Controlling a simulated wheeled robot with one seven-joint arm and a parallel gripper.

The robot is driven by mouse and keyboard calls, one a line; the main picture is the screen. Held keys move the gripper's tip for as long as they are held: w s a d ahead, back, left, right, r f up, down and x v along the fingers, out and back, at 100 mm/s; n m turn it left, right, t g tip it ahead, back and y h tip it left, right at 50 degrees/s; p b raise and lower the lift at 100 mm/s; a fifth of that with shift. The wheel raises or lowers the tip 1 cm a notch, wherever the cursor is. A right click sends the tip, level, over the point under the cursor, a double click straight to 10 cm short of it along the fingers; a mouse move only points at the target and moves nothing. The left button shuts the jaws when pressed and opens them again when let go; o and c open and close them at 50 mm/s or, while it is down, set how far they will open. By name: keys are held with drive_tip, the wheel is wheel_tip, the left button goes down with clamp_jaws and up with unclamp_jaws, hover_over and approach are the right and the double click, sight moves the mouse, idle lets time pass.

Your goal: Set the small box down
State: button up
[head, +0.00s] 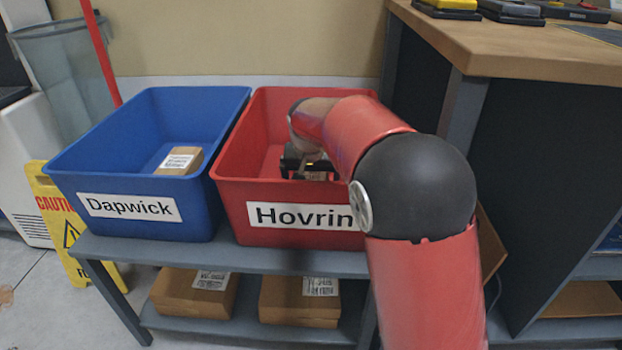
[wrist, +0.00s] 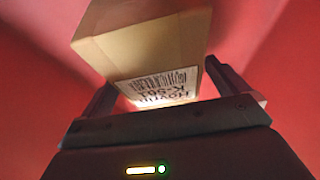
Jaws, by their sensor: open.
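A small cardboard box with a white barcode label (wrist: 145,50) is in the red bin labelled Hovrin (head: 232,197). In the wrist view the box stands between the two fingers of my gripper (wrist: 165,95), with a gap at the sides. My gripper (head: 305,168) is open and down inside the red bin. In the head view only a bit of the small box (head: 316,176) shows behind the bin's front wall and my gripper. I cannot tell from these views whether its underside touches the bin floor.
A blue bin labelled Dapwick (head: 75,185) stands to the left with another small box (head: 180,160) in it. Two larger boxes lie on the shelf (head: 250,330) below. A wooden-topped bench (head: 520,50) stands close at the right, and a yellow caution sign (head: 60,225) at the left.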

drive_tip(key=p+v, duration=0.1)
drive_tip(key=v, duration=0.9)
drive_tip(key=shift+s+r+p, duration=0.15)
drive_tip(key=shift+r+p, duration=0.05)
drive_tip(key=shift+p, duration=0.1)
